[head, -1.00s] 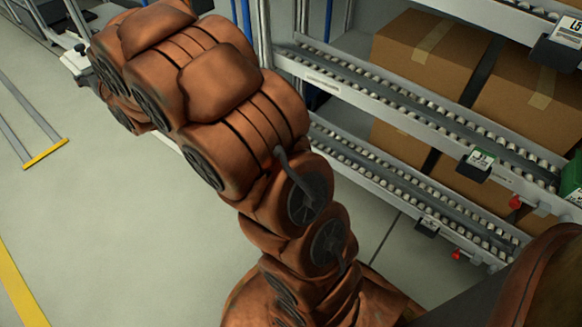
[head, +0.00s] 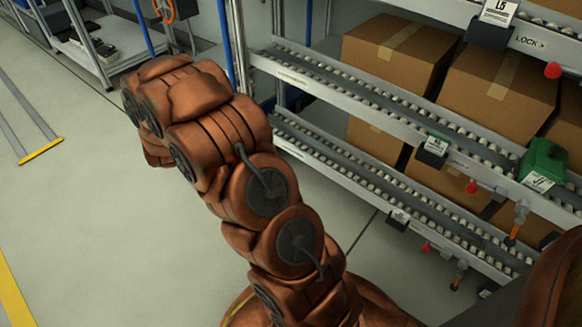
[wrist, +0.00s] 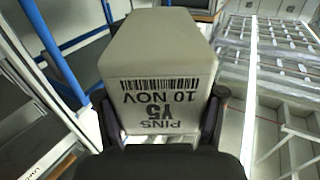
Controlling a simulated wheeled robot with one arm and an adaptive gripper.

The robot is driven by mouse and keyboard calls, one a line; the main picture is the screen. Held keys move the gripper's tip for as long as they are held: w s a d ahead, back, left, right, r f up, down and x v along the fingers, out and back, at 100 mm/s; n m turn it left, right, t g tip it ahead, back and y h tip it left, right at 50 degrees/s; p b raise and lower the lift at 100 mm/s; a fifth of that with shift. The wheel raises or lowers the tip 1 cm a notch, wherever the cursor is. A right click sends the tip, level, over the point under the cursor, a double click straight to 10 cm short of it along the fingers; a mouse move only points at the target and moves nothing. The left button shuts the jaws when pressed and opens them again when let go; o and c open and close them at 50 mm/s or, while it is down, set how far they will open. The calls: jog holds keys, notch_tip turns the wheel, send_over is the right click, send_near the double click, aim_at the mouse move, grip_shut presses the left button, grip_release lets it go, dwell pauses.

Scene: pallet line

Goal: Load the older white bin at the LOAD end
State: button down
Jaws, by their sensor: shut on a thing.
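A white bin (wrist: 160,55) fills the middle of the wrist view. Its front label (wrist: 160,100) appears upside down, with a barcode and the text PINS, Y5, 10 NOV. My gripper (wrist: 163,118) is shut on this bin, with one dark finger on each side of it. In the head view my arm hides the gripper, and the bin does not show. No second white bin is clear in either view.
A roller rack (head: 330,85) with cardboard boxes (head: 400,55) stands on the right in the head view. It carries an L5 tag (head: 497,12) and a green object (head: 541,160). A shelf (head: 105,45) stands at back left.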

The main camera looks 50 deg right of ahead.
jog(key=s+d+f+m+g+h+b, duration=0.2)
jog(key=s+d+f+m+g+h, duration=0.3)
jog(key=d+f, duration=0.55)
jog(key=s+d+f+m+g+h+b, duration=0.1)
jog(key=s+d+f+m+g+h, duration=0.2)
jog(key=s+d+f, duration=0.4)
jog(key=s+d+f+m+g+b, duration=0.15)
jog(key=s+f+g, duration=0.25)
jog(key=s, duration=0.6)
jog(key=s+d+f+m+g+h, duration=0.2)
jog(key=s+d+f+m+g, duration=0.15)
jog(key=s+d+f, duration=0.35)
jog(key=shift+s+d+r+p, duration=0.2)
jog(key=shift+d+p, duration=0.25)
jog(key=shift+d, duration=1.55)
jog(key=shift+s+d+r+p, duration=0.1)
jog(key=shift+d+r+p, duration=0.25)
jog(key=shift+d, duration=1.6)
jog(key=shift+s+d+r+p, duration=0.15)
jog(key=shift+d+p, duration=0.4)
jog(key=shift+d, duration=2.9)
jog(key=shift+d+f, duration=0.15)
jog(key=shift+f, duration=0.1)
jog(key=shift+w+f, duration=0.15)
jog(key=shift+f, duration=0.5)
jog(key=shift+f, duration=0.3)
